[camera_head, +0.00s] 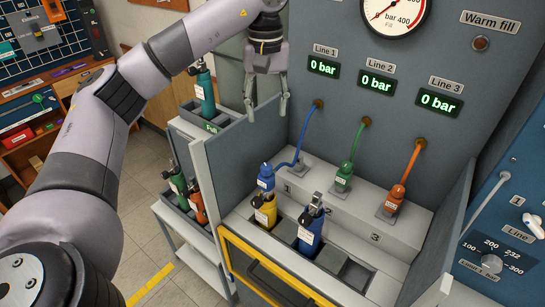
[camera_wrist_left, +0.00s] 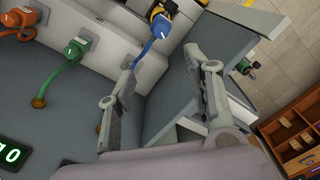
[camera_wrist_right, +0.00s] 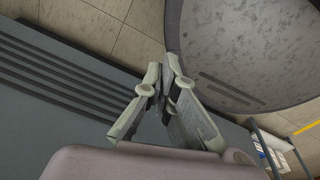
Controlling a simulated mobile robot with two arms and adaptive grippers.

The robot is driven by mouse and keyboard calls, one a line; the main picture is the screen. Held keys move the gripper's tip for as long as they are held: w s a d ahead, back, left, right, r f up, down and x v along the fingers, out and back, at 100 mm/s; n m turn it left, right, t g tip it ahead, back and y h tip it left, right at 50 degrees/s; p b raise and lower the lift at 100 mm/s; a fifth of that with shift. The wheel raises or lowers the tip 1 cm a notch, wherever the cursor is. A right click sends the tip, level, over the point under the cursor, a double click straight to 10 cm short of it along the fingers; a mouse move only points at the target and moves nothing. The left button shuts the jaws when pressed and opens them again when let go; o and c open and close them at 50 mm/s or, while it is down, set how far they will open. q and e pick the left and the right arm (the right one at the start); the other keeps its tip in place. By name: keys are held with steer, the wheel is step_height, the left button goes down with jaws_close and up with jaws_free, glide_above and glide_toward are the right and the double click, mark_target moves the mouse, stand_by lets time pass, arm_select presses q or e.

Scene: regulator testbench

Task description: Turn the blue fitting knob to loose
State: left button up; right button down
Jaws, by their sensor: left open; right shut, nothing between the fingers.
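The blue fitting (camera_head: 266,177) sits on top of the yellow cylinder (camera_head: 264,212) in the bench's left front slot, with the blue hose (camera_head: 309,135) running from it up to the Line 1 port. It also shows at the top of the left wrist view (camera_wrist_left: 163,27). My left gripper (camera_head: 266,108) is open and empty, fingers pointing down, above and behind the blue fitting and apart from it. My right gripper (camera_wrist_right: 164,72) is shut and empty. It shows only in the right wrist view, away from the bench objects.
A blue cylinder (camera_head: 310,232) stands right of the yellow one. Green (camera_head: 343,177) and orange (camera_head: 396,196) fittings with hoses sit on the step behind. A grey side panel (camera_head: 236,160) borders the bench on the left. The Line 1 display (camera_head: 323,67) reads 0 bar.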

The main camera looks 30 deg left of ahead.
arm_select(q)
step_height(320, 180, down, 6)
steer(key=r+b, duration=0.1)
glide_above(266, 166)
step_height(266, 166, down, 6)
steer(key=shift+f, duration=0.25)
step_height(266, 166, down, 4)
steer(key=shift+r+p, duration=0.1)
steer(key=shift+p, duration=0.45)
steer(key=shift+f, duration=0.6)
arm_select(e)
steer(key=shift+s+a, duration=0.1)
steer(key=shift+s, duration=1.3)
arm_select(q)
steer(key=shift+c, duration=0.4)
jaws_close()
arm_select(e)
steer(key=shift+w, duration=0.1)
